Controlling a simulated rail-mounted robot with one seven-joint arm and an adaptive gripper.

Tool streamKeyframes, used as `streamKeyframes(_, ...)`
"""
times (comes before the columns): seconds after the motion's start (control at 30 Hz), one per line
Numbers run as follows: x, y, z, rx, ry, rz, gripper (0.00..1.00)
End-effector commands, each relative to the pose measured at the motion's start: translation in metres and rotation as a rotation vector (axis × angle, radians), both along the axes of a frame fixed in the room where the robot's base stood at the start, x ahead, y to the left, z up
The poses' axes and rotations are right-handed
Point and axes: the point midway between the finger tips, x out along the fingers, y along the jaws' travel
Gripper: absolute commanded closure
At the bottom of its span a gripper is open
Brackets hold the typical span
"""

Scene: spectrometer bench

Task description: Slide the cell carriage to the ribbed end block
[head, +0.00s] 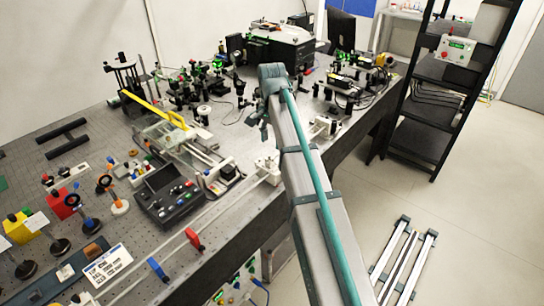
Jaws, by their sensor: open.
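A light-coloured slide unit (195,152) with parallel rails lies on the bench, left of my arm. Silver and white blocks sit along it, but they are too small here to tell which is the cell carriage or which end block is ribbed. A yellow bar (153,108) stands just behind it. My gripper (258,120), dark grey-green, hangs from the arm's far end, to the right of the slide unit and apart from it. It is open and appears empty. The fingertips are small and partly merge with the bench behind.
A dark control box (169,194) with buttons stands in front of the slide unit. A long rail along the bench front carries a red block (194,238) and a blue block (157,268). Dense optics (195,85) fill the back. A black shelf rack (420,110) stands right.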

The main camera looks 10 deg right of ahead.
Motion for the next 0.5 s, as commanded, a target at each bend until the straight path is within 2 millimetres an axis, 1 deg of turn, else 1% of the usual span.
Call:
streamKeyframes(0.3,-0.001,0.000,-0.050,0.002,0.001,-0.001,0.49)
streamKeyframes(0.5,-0.001,0.000,-0.074,0.002,-0.001,-0.001,0.49)
